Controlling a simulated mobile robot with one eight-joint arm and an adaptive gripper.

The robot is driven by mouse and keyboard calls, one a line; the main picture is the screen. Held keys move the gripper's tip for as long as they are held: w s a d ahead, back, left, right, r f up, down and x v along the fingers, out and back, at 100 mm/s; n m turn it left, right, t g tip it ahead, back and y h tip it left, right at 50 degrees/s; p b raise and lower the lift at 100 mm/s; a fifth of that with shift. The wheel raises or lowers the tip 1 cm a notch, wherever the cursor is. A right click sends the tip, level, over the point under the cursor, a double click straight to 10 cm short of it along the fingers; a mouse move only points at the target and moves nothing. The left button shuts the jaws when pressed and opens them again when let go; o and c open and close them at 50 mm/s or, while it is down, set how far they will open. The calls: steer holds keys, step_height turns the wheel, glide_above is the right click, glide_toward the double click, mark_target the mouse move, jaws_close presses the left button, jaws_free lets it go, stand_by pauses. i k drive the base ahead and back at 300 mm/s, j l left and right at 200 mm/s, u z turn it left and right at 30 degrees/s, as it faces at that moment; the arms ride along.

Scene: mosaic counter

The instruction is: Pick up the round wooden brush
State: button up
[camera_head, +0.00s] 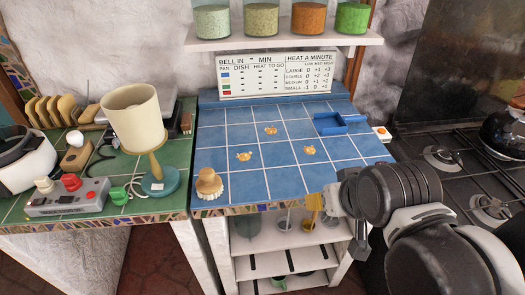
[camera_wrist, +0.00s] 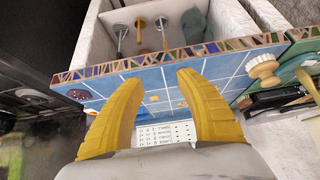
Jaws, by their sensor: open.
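The round wooden brush (camera_head: 208,183) stands on the blue tiled counter (camera_head: 240,135) at its front left corner in the head view. Its rounded wooden handle is up and its pale bristles are down. In the wrist view the brush (camera_wrist: 263,69) is at the upper right, near the mosaic edge. My gripper (camera_wrist: 161,78) shows two yellow fingers spread apart with nothing between them. It is apart from the brush, to the left of it in the wrist view. In the head view my arm comes in from the lower right, well to the right of the brush.
Several small tan pieces (camera_head: 271,131) and a blue tray (camera_head: 340,123) lie on the counter. A lamp (camera_head: 140,120) and a grey switch box (camera_head: 68,197) stand on the green counter at left. A stove (camera_head: 450,160) is at right. Shelves (camera_head: 270,265) with utensils are below.

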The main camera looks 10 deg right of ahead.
mark_target(209, 185)
steer(key=k+j, duration=0.3)
steer(key=j, duration=0.15)
steer(key=k+j, duration=0.6)
steer(key=j, duration=0.25)
